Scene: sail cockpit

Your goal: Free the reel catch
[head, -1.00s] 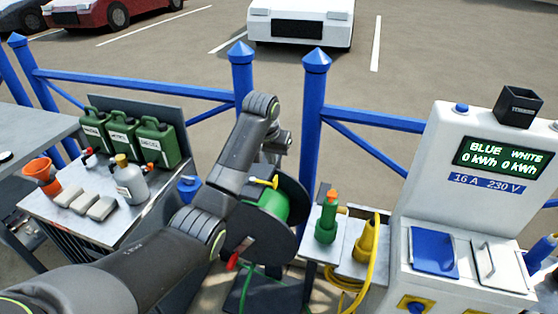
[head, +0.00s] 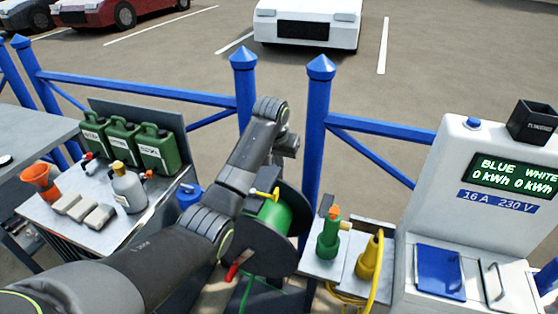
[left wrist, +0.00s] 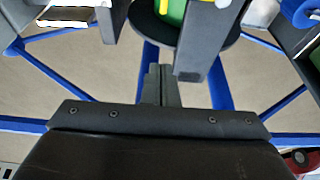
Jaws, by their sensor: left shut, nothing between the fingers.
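The cable reel (head: 266,247) stands in the middle of the head view, with a black disc, a green drum and a yellow crank (head: 264,194). A red lever (head: 232,271), which may be the catch, shows at the disc's lower left edge. My left gripper (head: 287,145) is shut and empty, above and behind the reel, apart from it. My left forearm hides part of the reel. In the left wrist view the closed fingers (left wrist: 160,85) show below the reel (left wrist: 203,40); the lever is not clear there. My right gripper is not in view.
Green and yellow connectors (head: 328,239) stand on a small shelf right of the reel, beside a white charging pedestal (head: 461,208). A metal bench (head: 148,218) with green cans is on the left. Blue railing posts (head: 313,150) rise just behind my gripper.

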